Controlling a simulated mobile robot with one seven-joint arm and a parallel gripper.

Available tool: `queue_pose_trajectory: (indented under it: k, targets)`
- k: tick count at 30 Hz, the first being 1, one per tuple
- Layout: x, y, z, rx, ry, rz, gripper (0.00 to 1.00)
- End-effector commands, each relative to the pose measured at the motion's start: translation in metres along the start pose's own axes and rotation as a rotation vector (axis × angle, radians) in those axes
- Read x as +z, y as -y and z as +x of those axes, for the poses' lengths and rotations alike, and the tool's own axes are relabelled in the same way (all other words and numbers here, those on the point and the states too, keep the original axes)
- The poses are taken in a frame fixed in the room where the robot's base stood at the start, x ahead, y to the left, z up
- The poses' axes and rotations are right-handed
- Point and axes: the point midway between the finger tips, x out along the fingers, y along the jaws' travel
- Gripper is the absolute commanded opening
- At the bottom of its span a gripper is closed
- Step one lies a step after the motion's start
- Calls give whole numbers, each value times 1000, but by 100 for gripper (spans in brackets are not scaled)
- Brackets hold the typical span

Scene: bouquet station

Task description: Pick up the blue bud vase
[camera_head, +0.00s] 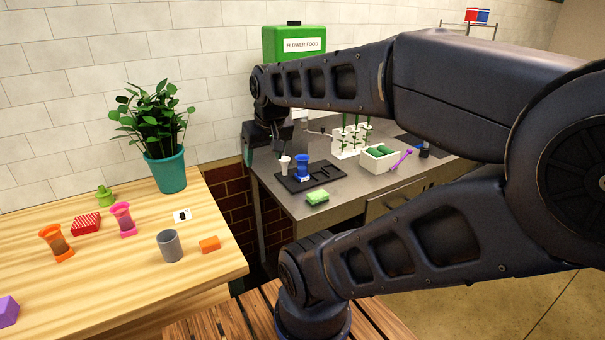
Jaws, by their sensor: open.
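The blue bud vase (302,167) stands upright on a black tray (322,180) on the grey metal counter. It is small and narrows at the middle. My gripper (264,146) hangs at the end of my arm, above the back left part of the counter. It is open, up and left of the vase in the picture, and apart from it. My arm links hide part of the counter and of the space in front of it.
A small white cup (284,164) stands just left of the vase. A green sponge (317,197) lies in front of the tray. A white box (380,159) and a white rack (347,151) are to the right. A wooden table (120,282) stands left, across a gap.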

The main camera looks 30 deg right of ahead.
Motion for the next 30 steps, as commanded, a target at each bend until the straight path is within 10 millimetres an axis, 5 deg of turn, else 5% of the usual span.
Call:
queue_pose_trajectory:
  k: [11,30]
  targets:
    - [-27,-15,17,-36,25,98,65]
    - [-122,-95,136,7,128,573,65]
